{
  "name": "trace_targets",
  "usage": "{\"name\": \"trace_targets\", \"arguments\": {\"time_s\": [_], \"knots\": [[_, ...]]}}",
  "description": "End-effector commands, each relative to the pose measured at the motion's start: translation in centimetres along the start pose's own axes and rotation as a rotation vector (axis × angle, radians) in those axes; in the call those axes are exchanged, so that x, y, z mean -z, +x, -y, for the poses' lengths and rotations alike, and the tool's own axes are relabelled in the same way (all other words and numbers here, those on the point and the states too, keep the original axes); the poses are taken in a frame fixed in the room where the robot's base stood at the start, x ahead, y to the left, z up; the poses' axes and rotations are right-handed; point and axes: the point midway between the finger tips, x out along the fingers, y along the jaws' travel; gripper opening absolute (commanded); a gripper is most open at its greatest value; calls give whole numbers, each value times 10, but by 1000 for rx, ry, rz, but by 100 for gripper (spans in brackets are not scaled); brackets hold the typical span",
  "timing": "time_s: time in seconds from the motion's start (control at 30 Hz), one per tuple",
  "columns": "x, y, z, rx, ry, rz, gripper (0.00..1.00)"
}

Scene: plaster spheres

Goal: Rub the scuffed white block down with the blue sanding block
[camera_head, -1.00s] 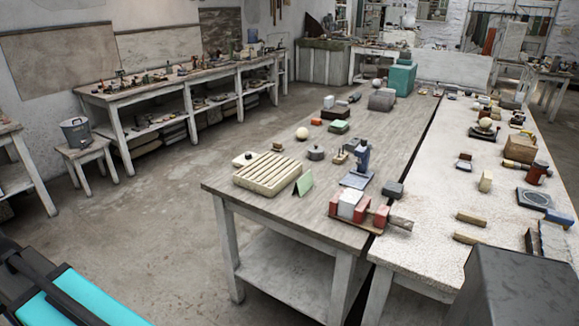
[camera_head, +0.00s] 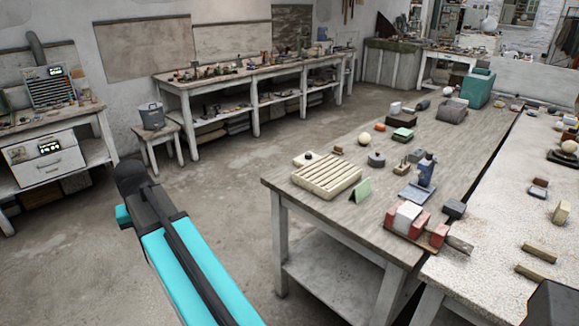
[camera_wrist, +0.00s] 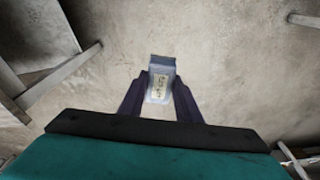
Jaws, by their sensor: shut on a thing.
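The white block (camera_head: 407,214) sits between the red jaws of a clamp (camera_head: 420,221) near the front end of the wooden workbench. Its scuffs are too small to make out. In the wrist view my gripper (camera_wrist: 160,98) is shut on a small blue-grey block with a pale printed label, which looks like the blue sanding block (camera_wrist: 161,66). The fingers press on its two sides, and bare floor shows beneath it. My gripper and the held block cannot be made out in the head view. They are away from the clamp.
A stool with a bucket (camera_head: 152,117) stands left. Floor between is open.

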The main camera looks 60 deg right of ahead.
Motion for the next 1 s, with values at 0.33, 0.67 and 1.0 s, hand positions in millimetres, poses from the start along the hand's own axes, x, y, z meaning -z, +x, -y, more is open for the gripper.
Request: {"name": "trace_targets", "arguments": {"time_s": [0.33,0.67,1.0], "knots": [[35,-13,-114,-55,361,0,6],[47,-25,-224,-106,697,1,6],[40,-41,-338,-157,1040,1,6]]}}
